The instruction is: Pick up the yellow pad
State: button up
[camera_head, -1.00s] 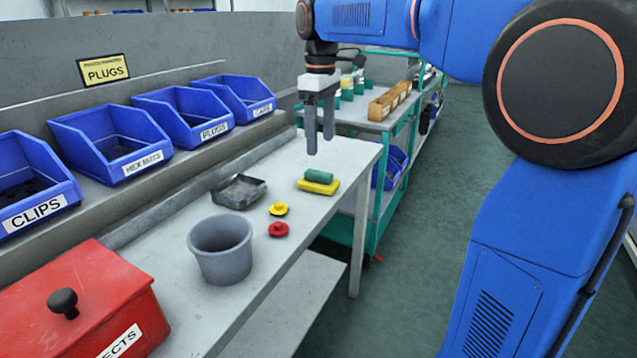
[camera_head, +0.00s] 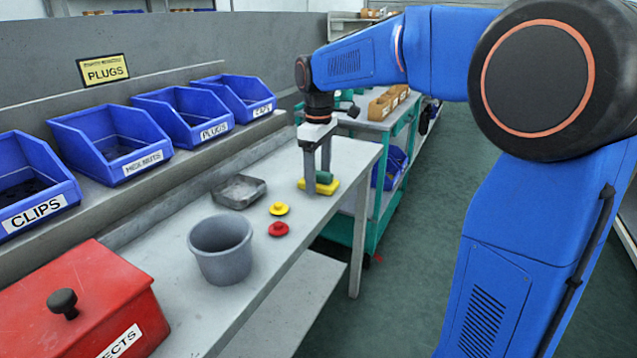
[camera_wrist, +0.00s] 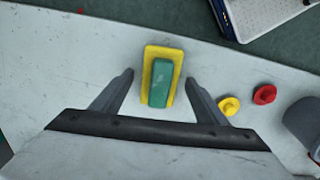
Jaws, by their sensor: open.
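The yellow pad (camera_head: 330,187) lies flat on the grey bench, with a green block (camera_head: 324,177) on top of it. In the wrist view the yellow pad (camera_wrist: 149,56) shows as a rim around the green block (camera_wrist: 160,84). My gripper (camera_head: 318,188) is over the pad, pointing down, and its fingers partly hide the pad in the head view. In the wrist view my gripper (camera_wrist: 160,78) is open, with one finger on each side of the pad and a gap on both sides. Whether the fingertips touch the bench I cannot tell.
A yellow knob-like piece (camera_head: 279,209) and a red one (camera_head: 278,229) lie close by on the bench. A grey tray (camera_head: 238,193), a grey bucket (camera_head: 221,251) and a red box (camera_head: 85,310) stand further left. Blue bins (camera_head: 107,140) line the back. The bench's front edge is near the pad.

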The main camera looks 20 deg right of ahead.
aim_at(318, 172)
jog(key=shift+f, duration=0.1)
jog(key=shift+c, duration=0.3)
jog(key=c, duration=1.1)
notch_tip(318, 172, up, 10)
jog(key=shift+o, duration=1)
jog(key=shift+c, duration=0.3)
